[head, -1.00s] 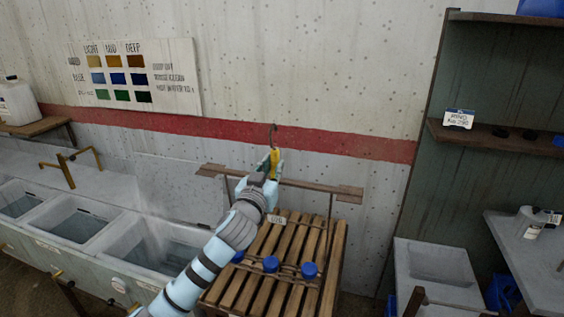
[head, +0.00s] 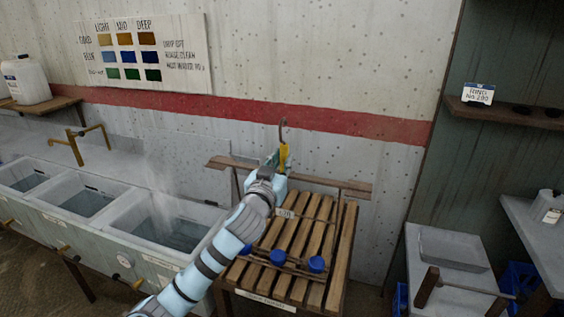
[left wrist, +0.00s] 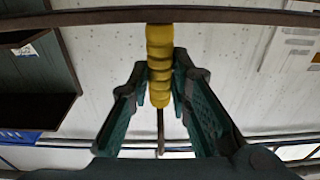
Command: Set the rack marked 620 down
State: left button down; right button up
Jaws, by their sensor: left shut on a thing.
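My left gripper (head: 278,170) is shut on a yellow ribbed grip with a dark hook (head: 283,130) above it. The grip (left wrist: 160,65) stands between the two fingers in the left wrist view. A small white tag (head: 284,213), too small to read surely, shows just below the gripper. Under it is a dark bar with blue round tops (head: 316,264) over a slatted wooden bench (head: 335,270). I cannot tell whether this bar touches the slats. My arm hides part of it. My right gripper is not in view.
A wooden rail (head: 330,184) runs behind the bench. Sinks (head: 165,225) with a brass tap stand at left. At right are a grey table (head: 450,255) and a dark shelf (head: 510,112) with a white label. A white jug (head: 27,80) stands at far left.

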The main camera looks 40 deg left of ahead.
pick_arm(q)
jog(key=shift+f+b, duration=0.3)
dwell(0.4)
grip_release()
dwell(0.5)
dwell(0.8)
jog(key=p+v, duration=0.1)
jog(key=v, duration=1.1)
jog(key=shift+r+p, duration=0.35)
jog(key=shift+r, duration=0.05)
jog(key=shift+f, duration=0.1)
dwell(0.5)
